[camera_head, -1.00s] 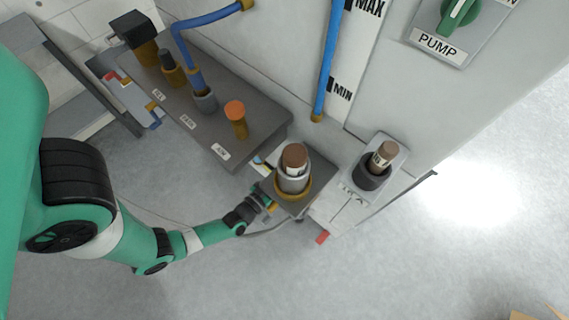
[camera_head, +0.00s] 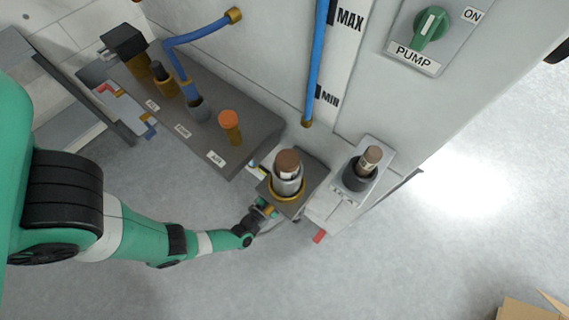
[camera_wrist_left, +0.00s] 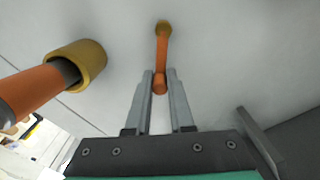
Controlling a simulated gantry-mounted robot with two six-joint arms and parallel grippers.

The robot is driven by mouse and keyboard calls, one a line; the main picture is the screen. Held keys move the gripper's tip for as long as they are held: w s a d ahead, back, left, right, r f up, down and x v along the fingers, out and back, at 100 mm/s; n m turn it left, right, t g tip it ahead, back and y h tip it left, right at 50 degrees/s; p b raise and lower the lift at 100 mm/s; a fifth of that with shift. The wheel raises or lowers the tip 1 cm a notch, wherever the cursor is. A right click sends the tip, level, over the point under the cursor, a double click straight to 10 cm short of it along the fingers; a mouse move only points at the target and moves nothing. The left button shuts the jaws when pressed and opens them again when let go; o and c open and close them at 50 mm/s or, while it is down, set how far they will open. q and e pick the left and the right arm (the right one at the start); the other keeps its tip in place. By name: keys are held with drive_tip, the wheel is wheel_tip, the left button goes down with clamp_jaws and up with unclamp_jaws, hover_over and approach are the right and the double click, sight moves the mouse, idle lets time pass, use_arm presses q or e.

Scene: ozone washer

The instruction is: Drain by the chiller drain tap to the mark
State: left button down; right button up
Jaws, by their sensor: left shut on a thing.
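My left gripper (camera_wrist_left: 160,82) is shut on an orange lever (camera_wrist_left: 162,50) in the left wrist view; I take it as the drain tap's handle. The lever comes out of a brass fitting on a pale wall. In the head view my left gripper (camera_head: 262,209) is low beside the grey stand with the brass-ringed cylinder (camera_head: 289,183), and the lever is hidden there. The sight gauge has a blue tube (camera_head: 316,65) beside a white scale marked MAX (camera_head: 350,19) and MIN (camera_head: 329,98). Blue shows down past MIN; its top edge is out of view.
A green PUMP switch (camera_head: 430,27) is on the wall panel. A grey manifold (camera_head: 255,140) with capped fittings stands left. A brown-capped probe (camera_head: 369,160) sits in a holder at right. In the wrist view a thick orange pipe (camera_wrist_left: 30,90) with a brass collar is left of the gripper.

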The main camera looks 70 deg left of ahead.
use_arm(q)
drive_tip(key=shift+w+d+f+m, duration=0.15)
drive_tip(key=shift+d+f+m, duration=0.2)
drive_tip(key=shift+m, duration=0.55)
drive_tip(key=c, duration=0.8)
unclamp_jaws()
drive_tip(key=shift+a, duration=0.1)
drive_tip(key=shift+p+v, duration=1.05)
drive_tip(key=shift+v, duration=4.75)
